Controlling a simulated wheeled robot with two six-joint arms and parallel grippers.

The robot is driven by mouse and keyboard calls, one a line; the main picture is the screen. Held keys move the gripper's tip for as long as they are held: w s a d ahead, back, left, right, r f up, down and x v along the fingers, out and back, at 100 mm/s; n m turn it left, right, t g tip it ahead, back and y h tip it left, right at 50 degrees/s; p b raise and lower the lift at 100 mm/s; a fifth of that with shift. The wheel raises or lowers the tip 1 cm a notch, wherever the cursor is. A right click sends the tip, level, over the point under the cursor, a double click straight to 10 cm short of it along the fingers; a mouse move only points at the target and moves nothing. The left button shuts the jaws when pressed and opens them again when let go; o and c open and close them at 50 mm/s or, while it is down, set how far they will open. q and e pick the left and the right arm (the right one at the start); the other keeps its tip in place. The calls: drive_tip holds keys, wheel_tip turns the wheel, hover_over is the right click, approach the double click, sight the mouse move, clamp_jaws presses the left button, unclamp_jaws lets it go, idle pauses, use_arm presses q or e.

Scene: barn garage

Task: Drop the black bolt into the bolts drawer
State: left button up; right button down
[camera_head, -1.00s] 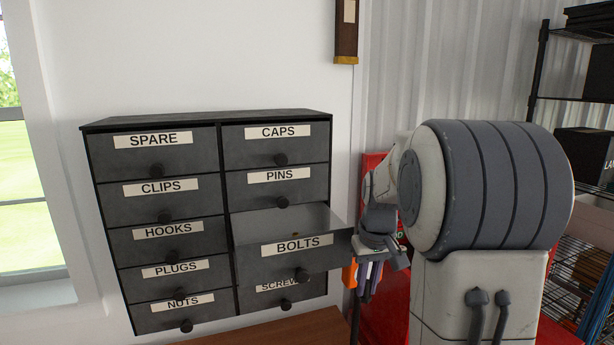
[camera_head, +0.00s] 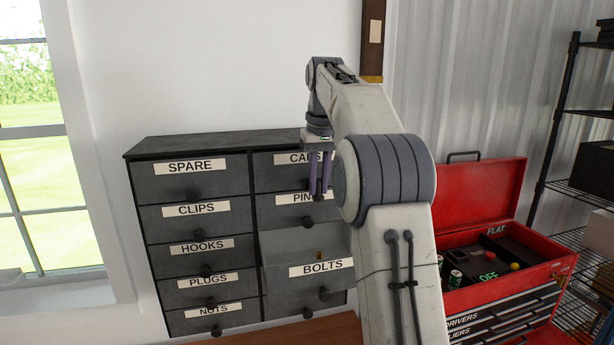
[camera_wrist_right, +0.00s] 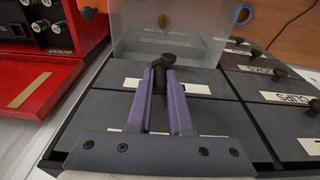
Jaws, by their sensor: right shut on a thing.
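The bolts drawer (camera_head: 338,284) is pulled open in the right column of the grey cabinet, below the pins drawer. A small brass-coloured piece (camera_head: 319,255) lies inside, and also shows in the right wrist view (camera_wrist_right: 163,21). My right gripper (camera_head: 320,192) points down in front of the caps and pins drawers, above the open drawer. In the right wrist view its purple fingers (camera_wrist_right: 162,72) are shut on the black bolt (camera_wrist_right: 159,84), near a dark drawer knob that partly blends with it. My left gripper is not in view.
The cabinet's other visible drawers, such as the clips drawer (camera_head: 200,220), are shut, with protruding knobs. An open red toolbox (camera_head: 478,190) stands at the right, beside wire shelving (camera_head: 560,185). My right arm hides part of the cabinet's right side.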

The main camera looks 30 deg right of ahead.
sight(318, 197)
drive_tip(key=shift+w+a+f, duration=0.1)
drive_tip(key=shift+a+f, duration=0.1)
drive_tip(key=shift+f, duration=0.35)
drive_tip(key=shift+d+f, duration=0.1)
drive_tip(key=shift+f, duration=2.25)
drive_tip(key=c, duration=0.7)
unclamp_jaws()
drive_tip(key=shift+c, duration=0.2)
drive_tip(key=shift+r, duration=0.45)
drive_tip(key=r, duration=0.3)
drive_tip(key=s+r, duration=0.1)
drive_tip(key=r, duration=0.5)
drive_tip(key=shift+s+a+r, duration=0.2)
drive_tip(key=shift+s, duration=0.1)
